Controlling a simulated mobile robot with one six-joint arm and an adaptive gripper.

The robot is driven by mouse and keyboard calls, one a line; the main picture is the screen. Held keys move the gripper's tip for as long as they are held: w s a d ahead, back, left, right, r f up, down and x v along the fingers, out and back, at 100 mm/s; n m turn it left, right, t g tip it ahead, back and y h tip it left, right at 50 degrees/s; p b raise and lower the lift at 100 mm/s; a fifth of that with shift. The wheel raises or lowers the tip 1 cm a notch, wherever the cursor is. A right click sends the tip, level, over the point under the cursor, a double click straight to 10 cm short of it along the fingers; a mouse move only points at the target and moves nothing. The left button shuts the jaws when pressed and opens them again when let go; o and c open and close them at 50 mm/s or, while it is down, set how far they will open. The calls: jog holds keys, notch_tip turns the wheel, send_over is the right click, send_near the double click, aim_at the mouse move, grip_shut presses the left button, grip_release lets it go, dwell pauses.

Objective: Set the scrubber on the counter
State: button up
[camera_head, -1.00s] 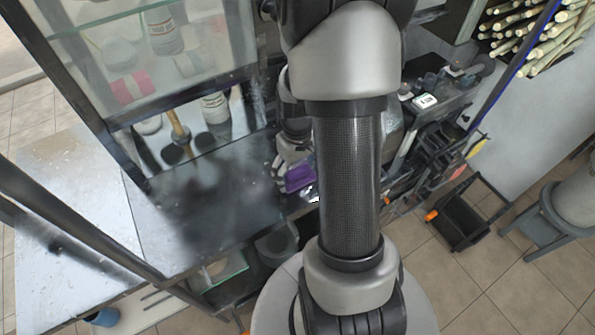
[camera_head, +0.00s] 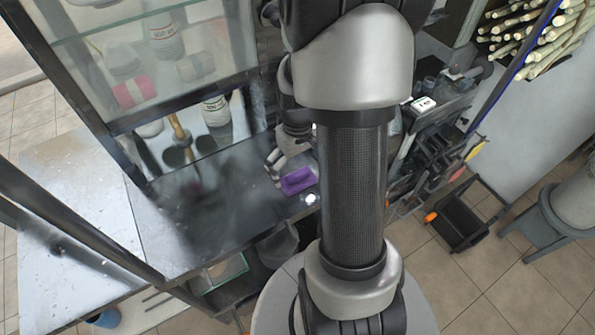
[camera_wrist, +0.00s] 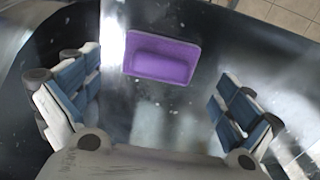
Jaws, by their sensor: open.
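The purple scrubber (camera_head: 298,180) lies on the dark counter (camera_head: 215,215), near its right end. In the wrist view the scrubber (camera_wrist: 162,58) rests flat on the dark surface, ahead of my fingers and apart from them. My gripper (camera_wrist: 155,92) is open, with its blue-padded fingers spread wide to the left and right and nothing between them. In the head view my gripper (camera_head: 279,164) shows just left of my arm link, beside the scrubber. My arm link hides part of the counter's right end.
A glass-fronted cabinet (camera_head: 150,65) holding bottles and packets stands at the back left of the counter. A black cart (camera_head: 462,215) stands on the tiled floor at right. Sugarcane stalks (camera_head: 535,35) fill a rack at top right. The counter's left part is clear.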

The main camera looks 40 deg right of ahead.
aim_at(297, 174)
notch_tip(297, 174, up, 9)
jog(key=p, duration=0.2)
jog(key=a+r+n+t, duration=0.1)
jog(key=a+r+t, duration=0.1)
jog(key=a+r, duration=0.7)
jog(key=s+a+r+n+t, duration=0.1)
jog(key=s+a+r+t, duration=0.1)
jog(key=s+a+r, duration=0.3)
jog(key=s+a, duration=0.4)
jog(key=a, duration=0.2)
jog(key=shift+r+n+t, duration=0.3)
jog(key=shift+a, duration=0.1)
notch_tip(297, 174, down, 4)
jog(key=b, duration=0.3)
jog(key=shift+r+b, duration=0.25)
jog(key=shift+b, duration=0.05)
